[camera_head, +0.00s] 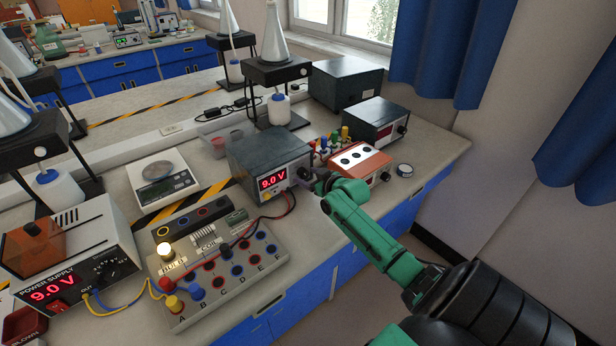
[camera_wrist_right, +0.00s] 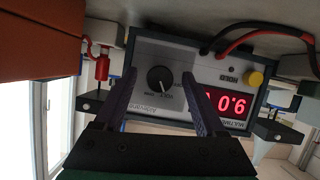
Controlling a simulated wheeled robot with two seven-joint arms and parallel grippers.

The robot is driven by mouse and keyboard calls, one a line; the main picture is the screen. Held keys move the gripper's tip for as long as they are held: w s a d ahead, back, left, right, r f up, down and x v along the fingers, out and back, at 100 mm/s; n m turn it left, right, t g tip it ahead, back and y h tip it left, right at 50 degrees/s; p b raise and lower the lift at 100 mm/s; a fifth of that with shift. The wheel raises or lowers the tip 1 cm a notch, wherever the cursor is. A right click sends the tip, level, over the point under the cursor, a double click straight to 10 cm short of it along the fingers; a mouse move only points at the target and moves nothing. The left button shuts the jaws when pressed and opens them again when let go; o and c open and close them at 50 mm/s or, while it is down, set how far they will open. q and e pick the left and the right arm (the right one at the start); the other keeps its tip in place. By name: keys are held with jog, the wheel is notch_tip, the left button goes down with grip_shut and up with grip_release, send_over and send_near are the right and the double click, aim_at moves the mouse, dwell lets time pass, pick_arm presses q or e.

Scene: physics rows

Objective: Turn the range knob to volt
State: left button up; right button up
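The multimeter (camera_head: 268,160) is a dark-topped box with a red display reading 9.0 V. In the right wrist view its light front panel (camera_wrist_right: 150,50) appears upside down. The round black range knob (camera_wrist_right: 160,80) has a white pointer line aimed toward the lower right, near small lettering that may read VOLT. My right gripper (camera_wrist_right: 159,74) is open, its two dark fingers on either side of the knob with gaps showing. In the head view my right gripper (camera_head: 312,180) is at the multimeter's right front and hides the knob. My left gripper is not in view.
A terminal board (camera_head: 220,262) with a lit bulb stands in front. A power supply (camera_head: 75,250) reading 9.0 V is at left. An orange-and-white box (camera_head: 360,160) sits right of the multimeter. Red and black leads (camera_wrist_right: 240,40) run by the meter's yellow button.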

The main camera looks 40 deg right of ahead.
jog(key=shift+s, duration=0.15)
jog(key=d+v, duration=0.1)
jog(key=v, duration=1.3)
jog(key=shift+a+r, duration=0.2)
jog(key=shift+a, duration=0.2)
jog(key=shift+s+f, duration=0.1)
